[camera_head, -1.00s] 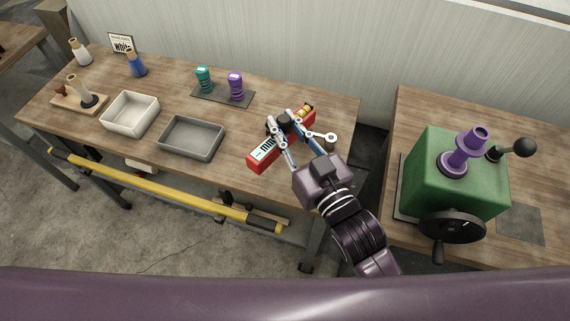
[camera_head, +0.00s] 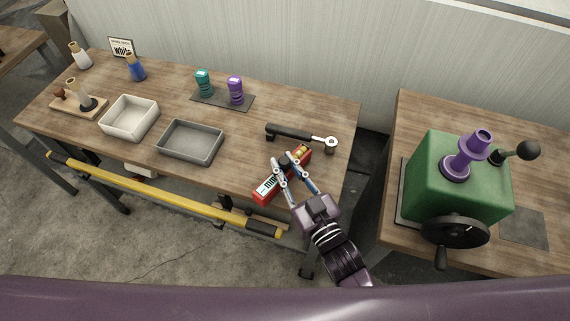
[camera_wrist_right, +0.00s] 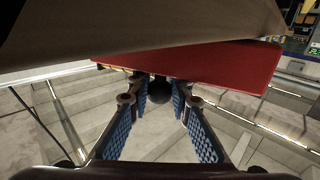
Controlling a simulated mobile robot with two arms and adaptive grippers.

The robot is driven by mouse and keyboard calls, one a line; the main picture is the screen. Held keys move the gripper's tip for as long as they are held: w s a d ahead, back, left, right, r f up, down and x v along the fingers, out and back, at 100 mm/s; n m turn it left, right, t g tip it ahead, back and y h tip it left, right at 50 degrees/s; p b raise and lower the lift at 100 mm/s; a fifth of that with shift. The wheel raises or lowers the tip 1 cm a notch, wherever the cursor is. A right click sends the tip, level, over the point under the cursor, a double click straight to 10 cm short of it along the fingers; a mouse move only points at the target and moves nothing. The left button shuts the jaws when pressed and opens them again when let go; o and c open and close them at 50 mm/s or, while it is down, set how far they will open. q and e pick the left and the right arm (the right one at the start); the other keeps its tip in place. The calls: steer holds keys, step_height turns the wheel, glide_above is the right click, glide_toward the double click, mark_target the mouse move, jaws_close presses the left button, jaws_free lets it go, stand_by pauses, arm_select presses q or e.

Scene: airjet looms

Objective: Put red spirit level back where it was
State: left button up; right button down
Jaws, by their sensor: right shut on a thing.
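The red spirit level (camera_head: 268,190) has a white label and a yellowish vial near its far end. My right gripper (camera_head: 287,163) is shut on it around its middle, at the front right edge of the left workbench. In the right wrist view the red level (camera_wrist_right: 220,65) lies across and beyond the fingertips (camera_wrist_right: 160,88), with floor below. Whether the level touches the bench is hard to tell. My left gripper is not in view.
A black ratchet wrench (camera_head: 295,133) lies just behind the level. A grey tray (camera_head: 190,142) and a white tray (camera_head: 129,118) stand to the left. Teal and purple spools (camera_head: 235,91) stand on a dark mat at the back. A green machine (camera_head: 455,185) is on the right bench.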

steer(key=shift+r, duration=0.1)
steer(key=c, duration=1.8)
jaws_free()
steer(key=shift+f, duration=0.2)
steer(key=shift+o, duration=0.2)
steer(key=shift+r, duration=0.1)
steer(key=b+v, duration=0.1)
steer(key=v, duration=0.9)
steer(key=shift+s+d, duration=0.1)
steer(key=shift+s, duration=0.15)
steer(key=shift+b+v, duration=0.3)
steer(key=shift+v, duration=0.5)
